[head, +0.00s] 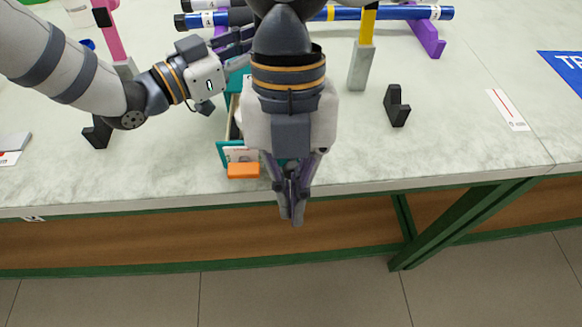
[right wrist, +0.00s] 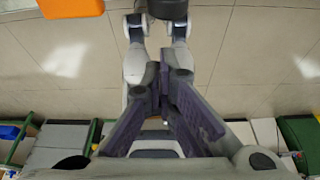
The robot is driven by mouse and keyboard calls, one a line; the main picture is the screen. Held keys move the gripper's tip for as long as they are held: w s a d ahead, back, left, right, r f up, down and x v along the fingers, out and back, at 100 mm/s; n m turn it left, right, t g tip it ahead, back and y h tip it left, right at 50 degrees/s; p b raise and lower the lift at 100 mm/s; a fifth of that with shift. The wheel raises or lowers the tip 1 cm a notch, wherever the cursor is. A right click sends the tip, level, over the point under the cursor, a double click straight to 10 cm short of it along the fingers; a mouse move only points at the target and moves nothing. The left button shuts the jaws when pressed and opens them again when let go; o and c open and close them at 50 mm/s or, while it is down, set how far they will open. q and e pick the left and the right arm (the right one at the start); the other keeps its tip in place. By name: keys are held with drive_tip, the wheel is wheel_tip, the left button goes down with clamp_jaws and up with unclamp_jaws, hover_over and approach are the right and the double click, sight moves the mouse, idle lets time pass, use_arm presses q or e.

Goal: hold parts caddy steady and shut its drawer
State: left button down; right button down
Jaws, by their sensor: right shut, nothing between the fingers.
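The teal parts caddy (head: 237,80) stands on the bench, mostly hidden behind my right arm and left fingers. Its drawer (head: 221,152) stands open toward the bench's front edge, with an orange handle (head: 243,170) and a white label on its front. The orange handle also shows at the upper left of the right wrist view (right wrist: 70,7). My left gripper (head: 245,42) is at the caddy's upper part; whether it touches or grips is unclear. My right gripper (head: 295,215) is shut and empty, pointing down just right of the handle, apart from it, past the bench edge.
Black notched blocks (head: 397,106) stand on the bench at right and left. A grey post with a yellow top (head: 361,62) is behind. Blue and black rods (head: 400,13) lie on purple supports at the back. The bench front right of my right gripper is clear.

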drive_tip(key=shift+w+d, duration=0.1)
drive_tip(key=shift+w, duration=1.25)
drive_tip(key=w, duration=0.9)
drive_tip(key=shift+w+d, duration=0.2)
drive_tip(key=shift+w, duration=0.45)
use_arm(q)
drive_tip(key=shift+s+d, duration=0.1)
drive_tip(key=shift+f, duration=0.1)
use_arm(e)
drive_tip(key=s, duration=0.3)
drive_tip(key=shift+s, duration=0.25)
drive_tip(key=shift+s+r, duration=0.1)
drive_tip(key=shift+r, duration=0.65)
use_arm(q)
drive_tip(key=c, duration=1.3)
unclamp_jaws()
use_arm(e)
drive_tip(key=v, duration=0.8)
drive_tip(key=shift+r, duration=0.2)
